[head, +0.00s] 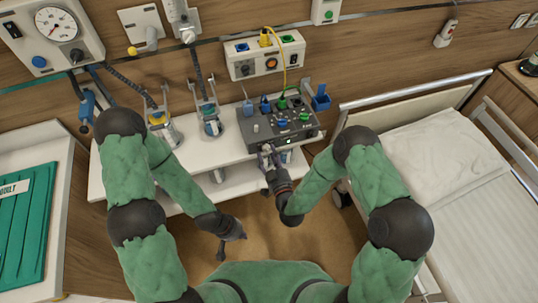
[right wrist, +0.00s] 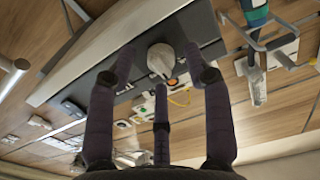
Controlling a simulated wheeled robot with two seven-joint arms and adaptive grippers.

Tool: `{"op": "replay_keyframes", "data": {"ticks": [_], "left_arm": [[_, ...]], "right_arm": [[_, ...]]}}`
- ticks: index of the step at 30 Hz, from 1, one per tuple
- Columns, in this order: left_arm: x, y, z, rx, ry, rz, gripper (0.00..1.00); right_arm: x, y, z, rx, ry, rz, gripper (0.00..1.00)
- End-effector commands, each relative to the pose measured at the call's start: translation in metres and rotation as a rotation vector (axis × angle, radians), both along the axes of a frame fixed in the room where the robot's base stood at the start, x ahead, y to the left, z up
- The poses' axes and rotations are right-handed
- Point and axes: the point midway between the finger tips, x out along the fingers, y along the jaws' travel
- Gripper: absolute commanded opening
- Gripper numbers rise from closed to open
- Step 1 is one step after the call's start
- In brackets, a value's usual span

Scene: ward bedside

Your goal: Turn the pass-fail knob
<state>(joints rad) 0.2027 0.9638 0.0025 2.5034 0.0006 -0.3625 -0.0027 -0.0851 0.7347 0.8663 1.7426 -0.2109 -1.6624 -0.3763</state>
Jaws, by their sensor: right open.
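A grey test unit (head: 262,137) with knobs, sockets and plugged leads stands on the white shelf. In the right wrist view, a pale grey knob (right wrist: 160,59) sticks out from its dark face. No label is readable, so I cannot tell whether it is the pass-fail knob. My right gripper (head: 266,156) is at the front of the unit, partly hiding its front. In the right wrist view my right gripper (right wrist: 160,70) is open, with its fingers spread around the knob; contact is not clear. My left gripper (head: 226,248) hangs low, away from the unit; its opening is too small to judge.
Bottles in wire holders (head: 212,127) stand left of the unit. A wall panel (head: 265,56) with a yellow lead is behind. A bed (head: 440,155) is at the right, and a green case (head: 22,225) at the left. Floor is free below the shelf.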

Motion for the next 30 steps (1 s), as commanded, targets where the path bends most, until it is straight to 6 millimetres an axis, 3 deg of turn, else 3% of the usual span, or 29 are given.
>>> {"op": "replay_keyframes", "data": {"ticks": [11,15,17,30], "left_arm": [[0.0001,0.0000,-0.0003,0.000,0.000,0.000,0.00],[0.0000,0.0000,-0.0003,0.000,0.000,0.000,0.00],[0.0000,0.0000,-0.0004,0.000,0.000,0.000,0.00],[0.0000,-0.0001,-0.0007,0.000,0.000,0.000,0.00]], "right_arm": [[0.0052,0.0017,0.0002,0.000,0.000,0.000,0.51],[0.0050,0.0016,0.0001,0.000,0.000,0.000,0.12],[0.0050,0.0016,0.0000,0.000,0.001,0.000,0.00],[0.0044,0.0016,-0.0009,0.005,0.005,0.000,0.00]]}}
